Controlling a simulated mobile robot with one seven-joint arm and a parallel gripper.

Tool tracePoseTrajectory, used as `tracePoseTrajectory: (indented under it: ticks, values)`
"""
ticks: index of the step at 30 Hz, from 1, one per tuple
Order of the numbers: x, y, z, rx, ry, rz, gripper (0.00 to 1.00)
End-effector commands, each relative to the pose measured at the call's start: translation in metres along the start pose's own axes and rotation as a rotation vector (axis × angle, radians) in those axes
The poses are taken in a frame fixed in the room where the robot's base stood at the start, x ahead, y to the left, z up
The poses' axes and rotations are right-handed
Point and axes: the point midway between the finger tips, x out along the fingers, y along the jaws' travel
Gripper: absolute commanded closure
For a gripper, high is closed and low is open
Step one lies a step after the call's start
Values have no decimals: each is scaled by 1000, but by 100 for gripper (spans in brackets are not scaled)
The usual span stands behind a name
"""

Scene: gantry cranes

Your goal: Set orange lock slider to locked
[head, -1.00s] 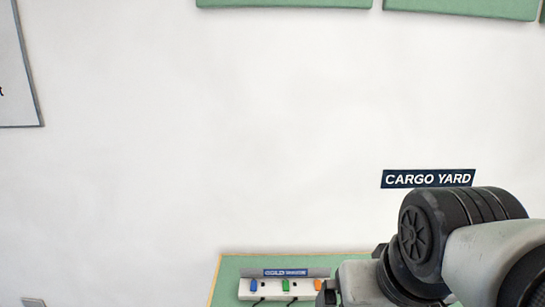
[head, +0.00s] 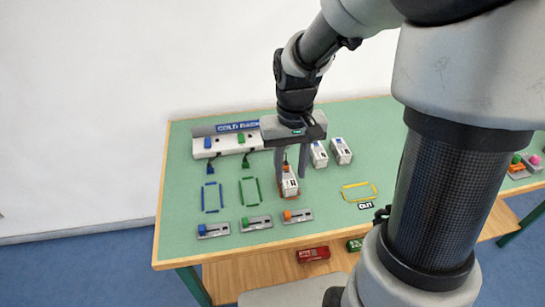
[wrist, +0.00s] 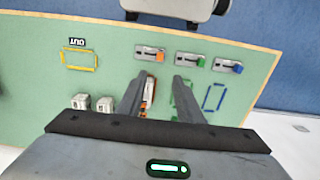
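The orange lock slider (head: 303,215) is a small grey plate with a dark slot, the rightmost of three near the table's front edge. Its orange knob (head: 288,216) sits at the slot's left end. In the wrist view the slider (wrist: 143,53) lies beyond the fingertips, with its knob (wrist: 160,57) at the right end. My gripper (head: 290,186) is open, fingers pointing down, over the table behind the slider and apart from it. It also shows in the wrist view (wrist: 162,78). A white-and-orange container (head: 290,181) stands by the fingers, partly hidden by them.
Blue (head: 214,230) and green (head: 256,223) sliders stand left of the orange one. Blue (head: 212,197), green (head: 250,191) and yellow (head: 360,191) outlines mark the table. Two white containers (head: 340,151) and a charging rack (head: 205,147) stand farther back.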

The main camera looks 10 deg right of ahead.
Motion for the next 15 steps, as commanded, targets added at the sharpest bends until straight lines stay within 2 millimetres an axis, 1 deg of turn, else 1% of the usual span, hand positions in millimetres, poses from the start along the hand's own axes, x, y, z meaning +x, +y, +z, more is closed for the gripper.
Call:
tracePoseTrajectory:
  ticks: [5, 15]
  values:
    - [31, 0, 2, 0, -5, -1, 67]
    - [107, 0, 2, -2, -5, -1, 67]
